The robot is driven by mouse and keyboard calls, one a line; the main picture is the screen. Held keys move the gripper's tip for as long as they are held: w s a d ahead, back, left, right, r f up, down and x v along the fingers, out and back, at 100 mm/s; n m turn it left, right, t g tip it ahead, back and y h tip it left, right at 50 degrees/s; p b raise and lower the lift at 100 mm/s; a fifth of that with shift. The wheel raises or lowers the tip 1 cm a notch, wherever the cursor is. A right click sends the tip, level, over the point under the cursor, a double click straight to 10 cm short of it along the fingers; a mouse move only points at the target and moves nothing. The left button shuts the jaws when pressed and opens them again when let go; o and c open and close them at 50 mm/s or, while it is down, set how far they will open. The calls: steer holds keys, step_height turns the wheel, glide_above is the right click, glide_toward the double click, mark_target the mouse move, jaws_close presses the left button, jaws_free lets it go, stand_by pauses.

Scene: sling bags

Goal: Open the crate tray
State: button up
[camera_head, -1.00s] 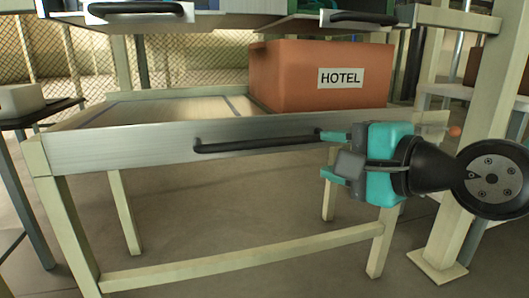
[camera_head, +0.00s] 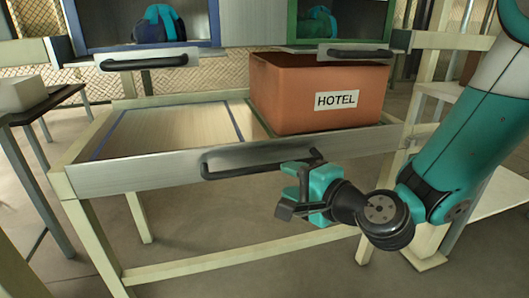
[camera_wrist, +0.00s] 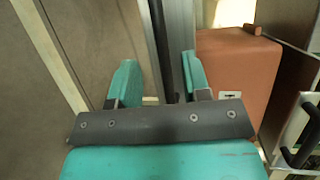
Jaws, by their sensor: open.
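The crate tray (camera_head: 165,134) is a shallow wooden tray with a metal front (camera_head: 135,174) and a long black handle (camera_head: 255,162). The orange crate labelled HOTEL (camera_head: 285,85) stands at its right side; it also shows in the wrist view (camera_wrist: 238,62). My gripper (camera_head: 291,190) is at the right part of the handle, just below it in the head view. In the wrist view my gripper (camera_wrist: 158,82) has its teal fingers apart, with the black handle bar (camera_wrist: 161,40) running between them. Contact with the handle cannot be told.
Two compartments above, one blue-framed (camera_head: 215,22) and one green-framed (camera_head: 292,22), hold teal-and-dark bags and have black handles. A side table with a pale box (camera_head: 22,94) is at left. Frame legs and a low crossbar (camera_head: 235,263) stand below the tray. A pale shelf (camera_head: 480,205) is at right.

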mark_target(267, 170)
steer(key=p+x, duration=0.4)
steer(key=x, duration=0.5)
steer(key=shift+w+d+p, duration=0.1)
steer(key=shift+p, duration=0.3)
jaws_close()
